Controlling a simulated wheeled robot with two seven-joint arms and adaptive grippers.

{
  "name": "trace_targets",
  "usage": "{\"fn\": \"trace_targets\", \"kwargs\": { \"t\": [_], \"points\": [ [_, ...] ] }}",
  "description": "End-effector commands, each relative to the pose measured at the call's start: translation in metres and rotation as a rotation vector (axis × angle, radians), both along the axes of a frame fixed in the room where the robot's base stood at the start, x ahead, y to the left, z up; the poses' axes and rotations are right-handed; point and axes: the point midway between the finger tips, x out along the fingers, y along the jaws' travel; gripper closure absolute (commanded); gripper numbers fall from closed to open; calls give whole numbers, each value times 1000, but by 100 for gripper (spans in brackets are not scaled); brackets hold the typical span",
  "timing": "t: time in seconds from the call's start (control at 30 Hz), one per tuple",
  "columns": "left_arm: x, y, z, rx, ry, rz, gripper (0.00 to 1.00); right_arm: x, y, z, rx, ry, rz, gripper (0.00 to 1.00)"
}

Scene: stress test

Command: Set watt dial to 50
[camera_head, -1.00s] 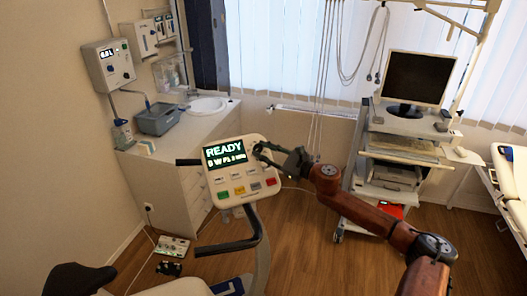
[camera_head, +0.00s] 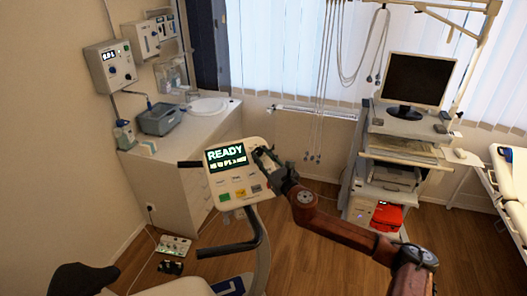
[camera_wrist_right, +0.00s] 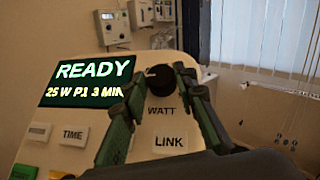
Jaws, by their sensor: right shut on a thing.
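The ergometer console (camera_head: 228,176) is a pale panel with a lit display (camera_head: 226,158). In the right wrist view the display (camera_wrist_right: 86,80) reads "READY" and "25 W P1 3 MIN". The black watt dial (camera_wrist_right: 160,79) sits right of the display, above the printed word "WATT". My right gripper (camera_wrist_right: 162,84) is shut on the dial, one finger at each side. In the head view my right gripper (camera_head: 263,158) reaches the console's upper right from the right side and mostly hides the dial. My left gripper is not in view.
Console buttons, among them TIME (camera_wrist_right: 73,134) and LINK (camera_wrist_right: 169,141), lie close below the fingers. A cart with a monitor (camera_head: 418,80) stands at the right, a counter with a sink (camera_head: 207,105) behind left.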

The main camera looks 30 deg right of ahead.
Motion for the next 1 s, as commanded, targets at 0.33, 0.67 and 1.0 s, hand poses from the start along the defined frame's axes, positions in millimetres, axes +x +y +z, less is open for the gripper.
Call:
{"fn": "trace_targets", "kwargs": {
  "t": [0.33, 0.67, 1.0],
  "points": [
    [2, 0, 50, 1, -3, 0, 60, 3, 10, 6, 209, -33, -258, 98],
    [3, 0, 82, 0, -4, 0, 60, 6, 15, 6, 389, -63, -495, 98],
    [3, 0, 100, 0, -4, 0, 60, 8, 17, 6, 516, -87, -666, 98]
  ]
}}
